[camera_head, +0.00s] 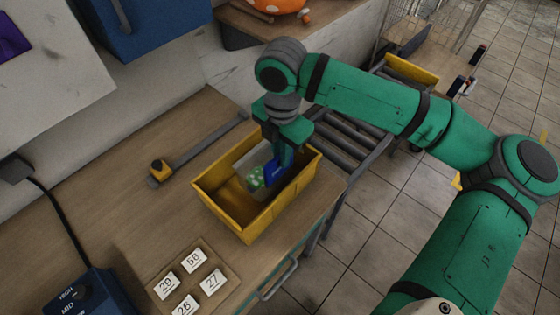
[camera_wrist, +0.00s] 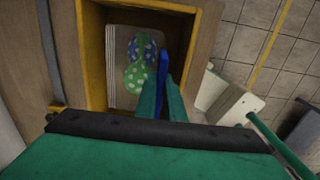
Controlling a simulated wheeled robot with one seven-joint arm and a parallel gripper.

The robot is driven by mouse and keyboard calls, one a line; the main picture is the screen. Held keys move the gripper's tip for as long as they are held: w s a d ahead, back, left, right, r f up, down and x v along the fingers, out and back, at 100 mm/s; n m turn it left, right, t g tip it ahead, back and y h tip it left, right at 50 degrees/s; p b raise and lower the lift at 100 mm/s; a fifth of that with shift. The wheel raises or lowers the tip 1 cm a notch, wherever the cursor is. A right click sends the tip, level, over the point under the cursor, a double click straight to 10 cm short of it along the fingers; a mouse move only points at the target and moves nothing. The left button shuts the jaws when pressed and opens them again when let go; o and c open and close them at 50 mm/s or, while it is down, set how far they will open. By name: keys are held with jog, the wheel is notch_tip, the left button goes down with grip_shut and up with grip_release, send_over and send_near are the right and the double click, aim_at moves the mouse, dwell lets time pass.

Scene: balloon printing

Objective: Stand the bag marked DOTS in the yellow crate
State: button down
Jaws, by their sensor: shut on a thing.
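The yellow crate (camera_head: 236,220) stands on the wooden bench and also shows in the wrist view (camera_wrist: 95,60). My gripper (camera_head: 284,160) points down over the crate's right part and is shut on a clear bag with a blue header (camera_head: 271,172). Green dotted balloons (camera_head: 256,178) show in or behind the clear part. In the wrist view, my gripper's fingers (camera_wrist: 163,98) pinch the blue header edge-on, and green and blue dotted balloons (camera_wrist: 137,75) show beside it, inside the crate's outline. The header's lettering is too small to read. Whether the bag touches the crate floor is unclear.
A tile board (camera_head: 190,287) with numbered tiles lies in front of the crate. A grey bar with a yellow slider (camera_head: 160,172) lies to its left. A roller conveyor (camera_head: 345,140) runs behind on the right. A blue control box (camera_head: 85,295) stands at the lower left.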

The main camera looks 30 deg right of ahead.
jog(key=shift+w+a+f, duration=0.15)
jog(key=shift+f, duration=1.45)
jog(key=c, duration=1.9)
grip_release()
jog(key=shift+o, duration=0.2)
notch_tip(320, 180, up, 12)
jog(key=shift+r, duration=0.15)
